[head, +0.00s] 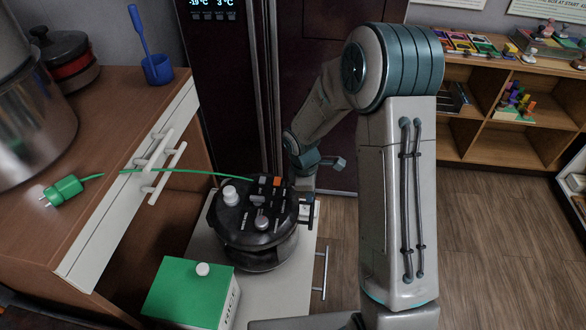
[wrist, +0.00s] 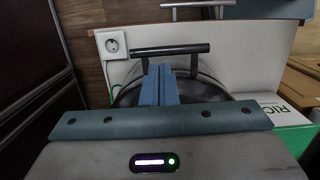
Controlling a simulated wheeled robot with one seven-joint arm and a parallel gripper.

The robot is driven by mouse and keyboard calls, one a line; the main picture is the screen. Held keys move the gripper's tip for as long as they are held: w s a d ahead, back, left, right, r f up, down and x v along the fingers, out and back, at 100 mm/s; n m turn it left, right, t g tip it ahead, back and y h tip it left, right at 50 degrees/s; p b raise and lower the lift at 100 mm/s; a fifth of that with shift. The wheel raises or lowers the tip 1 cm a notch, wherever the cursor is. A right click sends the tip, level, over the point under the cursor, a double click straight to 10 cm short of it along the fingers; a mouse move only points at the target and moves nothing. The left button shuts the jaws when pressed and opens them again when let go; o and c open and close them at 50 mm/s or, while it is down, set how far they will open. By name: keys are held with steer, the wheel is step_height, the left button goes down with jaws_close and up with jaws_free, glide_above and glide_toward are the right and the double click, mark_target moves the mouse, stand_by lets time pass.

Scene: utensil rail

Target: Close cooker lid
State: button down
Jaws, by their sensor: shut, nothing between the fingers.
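The cooker (head: 258,252) is a round dark pot with a black lid (head: 240,222) that carries knobs, small switches and an orange button. It sits on a low white cabinet. I cannot tell how far the lid is raised. My gripper (wrist: 160,68) is shut and empty in the wrist view, its blue fingers together. The fingertips are in front of or near a black bar handle (wrist: 183,49) at the cooker's rim; I cannot tell whether they touch. In the head view my arm reaches behind the cooker's right side, and the fingertips are hidden.
A green box (head: 185,292) with a white knob stands in front of the cooker. A green plug (head: 63,191) and cord lie on the wooden counter (head: 100,115) at left. A white socket (wrist: 113,44) is by the handle. Tall dark cabinets stand behind; floor at right is clear.

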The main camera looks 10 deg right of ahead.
step_height(320, 180, up, 13)
steer(key=p, duration=0.3)
steer(key=s+d+r+m+t, duration=0.1)
steer(key=s+r+m, duration=0.3)
steer(key=s, duration=0.3)
steer(key=s+d+r+m+t+y, duration=0.1)
steer(key=s+d+r+m, duration=0.1)
steer(key=s+r+m, duration=0.2)
steer(key=s+d+r+m+t, duration=0.1)
steer(key=s+r+m, duration=0.3)
steer(key=s+m, duration=0.3)
steer(key=s, duration=0.2)
steer(key=shift+s+d, duration=0.3)
steer(key=shift+d, duration=0.1)
stand_by(1.1)
